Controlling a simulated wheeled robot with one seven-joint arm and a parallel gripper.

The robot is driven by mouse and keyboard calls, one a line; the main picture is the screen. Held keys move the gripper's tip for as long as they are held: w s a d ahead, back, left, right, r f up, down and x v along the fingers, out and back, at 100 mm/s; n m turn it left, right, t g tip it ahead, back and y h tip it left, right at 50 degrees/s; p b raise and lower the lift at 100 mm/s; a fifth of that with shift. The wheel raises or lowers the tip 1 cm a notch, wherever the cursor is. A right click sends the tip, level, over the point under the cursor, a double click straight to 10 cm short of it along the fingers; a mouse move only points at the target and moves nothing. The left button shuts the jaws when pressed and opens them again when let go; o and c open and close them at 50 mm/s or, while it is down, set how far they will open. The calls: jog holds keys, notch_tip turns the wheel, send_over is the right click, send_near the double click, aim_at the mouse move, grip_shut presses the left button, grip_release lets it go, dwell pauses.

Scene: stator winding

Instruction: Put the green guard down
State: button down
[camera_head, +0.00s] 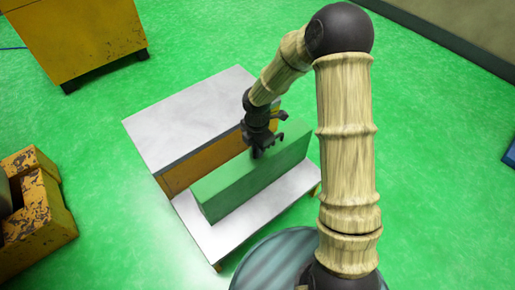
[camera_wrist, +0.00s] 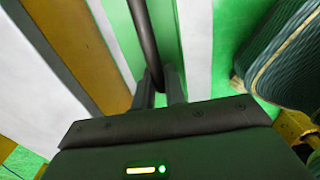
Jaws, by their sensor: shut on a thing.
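The green guard (camera_head: 236,183) is a long green box-shaped cover in the head view. It stands on the lower white shelf (camera_head: 285,195) of a bench, alongside the bench's orange side wall. My gripper (camera_head: 262,150) is at the top of the guard, near its middle. In the wrist view my gripper's fingers (camera_wrist: 160,92) are shut on a dark bar-like handle (camera_wrist: 143,35) above the guard's green top (camera_wrist: 168,40). The underside of the guard is hidden, so I cannot tell whether it fully rests on the shelf.
The bench's higher white top (camera_head: 185,115) lies behind the guard. A yellow worn cabinet (camera_head: 75,40) stands at the upper left, and a yellow machine (camera_head: 35,205) at the left edge. A ribbed dark cylinder (camera_wrist: 290,55) is at the wrist view's right. Green floor lies around the bench.

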jog(key=c, duration=1.5)
grip_release()
jog(key=shift+o, duration=0.2)
notch_tip(320, 180, up, 12)
jog(key=p, duration=0.6)
jog(key=s+d+r+m+t, duration=0.1)
jog(key=s+d+r+m, duration=0.3)
jog(key=s+m, duration=0.3)
jog(key=s+d+r+m+t, duration=0.1)
jog(key=s+d+r+m, duration=0.3)
jog(key=m, duration=1.3)
jog(key=s+d, duration=0.3)
jog(key=shift+r+m+t, duration=0.25)
jog(key=shift+m+t, duration=0.15)
